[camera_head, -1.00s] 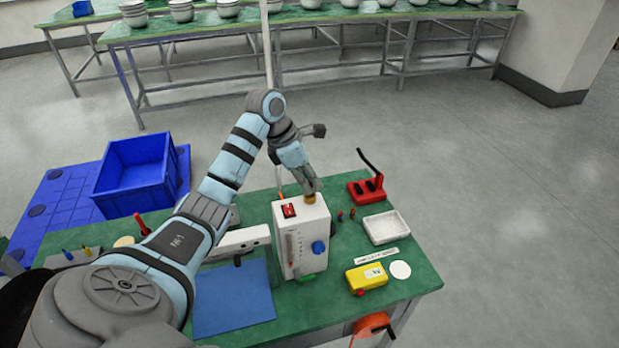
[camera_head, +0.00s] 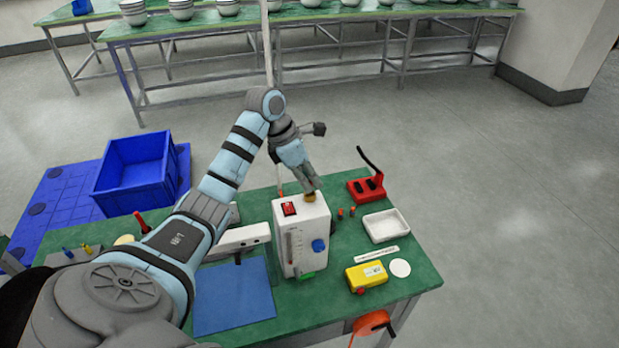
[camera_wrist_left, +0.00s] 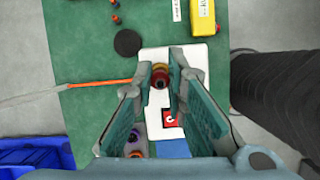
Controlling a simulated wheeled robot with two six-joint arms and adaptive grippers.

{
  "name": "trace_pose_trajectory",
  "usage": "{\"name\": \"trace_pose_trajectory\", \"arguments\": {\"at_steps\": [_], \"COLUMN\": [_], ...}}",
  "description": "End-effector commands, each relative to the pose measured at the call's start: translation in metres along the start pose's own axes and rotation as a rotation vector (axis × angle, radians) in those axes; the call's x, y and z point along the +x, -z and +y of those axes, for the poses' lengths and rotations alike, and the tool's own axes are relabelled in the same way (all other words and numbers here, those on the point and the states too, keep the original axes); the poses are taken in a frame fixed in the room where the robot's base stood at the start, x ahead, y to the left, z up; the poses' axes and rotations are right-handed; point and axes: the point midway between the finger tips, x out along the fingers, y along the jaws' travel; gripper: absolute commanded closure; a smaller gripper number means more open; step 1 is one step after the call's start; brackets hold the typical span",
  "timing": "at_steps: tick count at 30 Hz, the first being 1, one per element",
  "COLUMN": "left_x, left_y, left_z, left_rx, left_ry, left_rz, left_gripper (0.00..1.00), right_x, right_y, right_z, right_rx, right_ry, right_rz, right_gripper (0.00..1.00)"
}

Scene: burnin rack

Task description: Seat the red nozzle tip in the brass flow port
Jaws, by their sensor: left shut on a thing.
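My left gripper (camera_head: 311,190) points down over the top of the white box (camera_head: 288,241). The brass flow port (camera_head: 310,197) shows on that top, right under the fingertips. In the left wrist view the left gripper's fingers (camera_wrist_left: 160,80) are shut on a small dark red round piece, the red nozzle tip (camera_wrist_left: 160,81). A brass-coloured round part shows beside it, between the fingertips. The tip is at the port, but I cannot tell whether it is in it or just above it. My right gripper is not in view.
The box has a red switch (camera_head: 289,209) and a blue knob (camera_head: 318,246). Small loose tips (camera_head: 346,212) stand right of it. A white tray (camera_head: 404,234), a yellow device (camera_head: 366,277) and a red holder (camera_head: 367,190) lie further right. A blue mat (camera_head: 233,297) lies left.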

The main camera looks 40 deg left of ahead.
Motion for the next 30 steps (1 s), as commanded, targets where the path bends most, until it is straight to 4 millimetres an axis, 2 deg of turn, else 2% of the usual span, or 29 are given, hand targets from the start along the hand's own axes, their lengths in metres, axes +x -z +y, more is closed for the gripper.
{"name": "trace_pose_trajectory", "arguments": {"at_steps": [22, 23, 26, 27, 30], "left_x": [0.016, 0.016, 0.016, 0.016, 0.016], "left_y": [0.007, 0.007, 0.007, 0.006, 0.006], "left_z": [0.000, 0.000, 0.000, 0.000, 0.000], "left_rx": [0.000, 0.000, 0.000, 0.000, 0.000], "left_ry": [0.001, 0.000, 0.001, 0.001, 0.000], "left_rz": [0.001, 0.000, 0.000, 0.000, 0.000], "left_gripper": [1.00, 0.83, 0.67, 0.64, 0.64], "right_x": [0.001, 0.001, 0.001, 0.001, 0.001], "right_y": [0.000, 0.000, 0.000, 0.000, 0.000], "right_z": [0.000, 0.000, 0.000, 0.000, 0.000], "right_rx": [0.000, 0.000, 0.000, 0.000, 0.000], "right_ry": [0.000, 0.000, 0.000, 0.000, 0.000], "right_rz": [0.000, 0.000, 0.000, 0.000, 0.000], "right_gripper": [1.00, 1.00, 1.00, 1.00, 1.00]}}
